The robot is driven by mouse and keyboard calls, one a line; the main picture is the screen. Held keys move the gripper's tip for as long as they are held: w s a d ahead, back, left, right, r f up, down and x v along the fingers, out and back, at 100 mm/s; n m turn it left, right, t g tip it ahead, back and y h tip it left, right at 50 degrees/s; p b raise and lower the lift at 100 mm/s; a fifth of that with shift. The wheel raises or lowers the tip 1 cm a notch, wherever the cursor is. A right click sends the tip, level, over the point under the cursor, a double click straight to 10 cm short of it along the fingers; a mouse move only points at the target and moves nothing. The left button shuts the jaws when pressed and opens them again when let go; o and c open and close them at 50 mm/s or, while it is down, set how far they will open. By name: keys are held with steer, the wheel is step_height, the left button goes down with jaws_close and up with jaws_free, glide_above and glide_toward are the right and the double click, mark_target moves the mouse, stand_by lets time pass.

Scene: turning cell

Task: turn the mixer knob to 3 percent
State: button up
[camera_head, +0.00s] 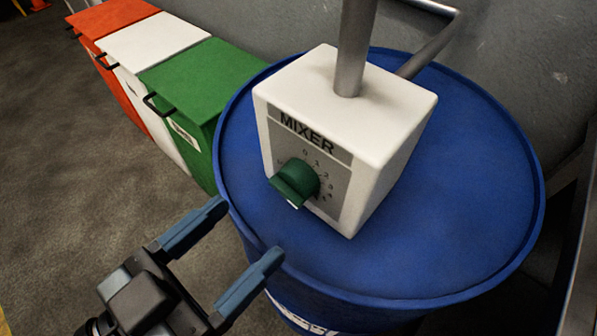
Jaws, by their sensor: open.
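The mixer (340,115) is a white box with a grey front panel. It stands on the blue drum's lid in the head view. Its green knob (295,182) sits on the panel, with a small white mark near its lower edge. Numbers run around the knob's right side, from 0 at the top down past 4. The white mark points down, apart from the 3. My gripper (246,230) is at the lower left, in front of the drum's rim. Its two blue-grey fingers are apart and empty, pointing up and right, short of the knob.
The blue drum (480,215) fills the right side. A grey pipe (355,45) rises from the mixer's top. Green (205,75), white (155,45) and orange (115,18) bins stand in a row at the upper left. Bare floor (60,170) lies left of my gripper.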

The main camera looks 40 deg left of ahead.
mark_target(283, 196)
steer(key=w, duration=0.7)
steer(key=shift+w+d+p, duration=0.1)
steer(key=shift+d+p, duration=0.2)
steer(key=shift+p, duration=0.1)
steer(key=shift+c, duration=0.5)
steer(key=c, duration=0.9)
steer(key=n+p, duration=0.1)
steer(key=n, duration=0.1)
steer(key=shift+d+n, duration=0.1)
steer(key=shift+n, duration=0.3)
steer(key=shift+c, duration=0.2)
steer(key=shift+n+p, duration=0.5)
steer(key=shift+n, duration=0.7)
steer(key=o, duration=1)
steer(key=shift+o, duration=0.2)
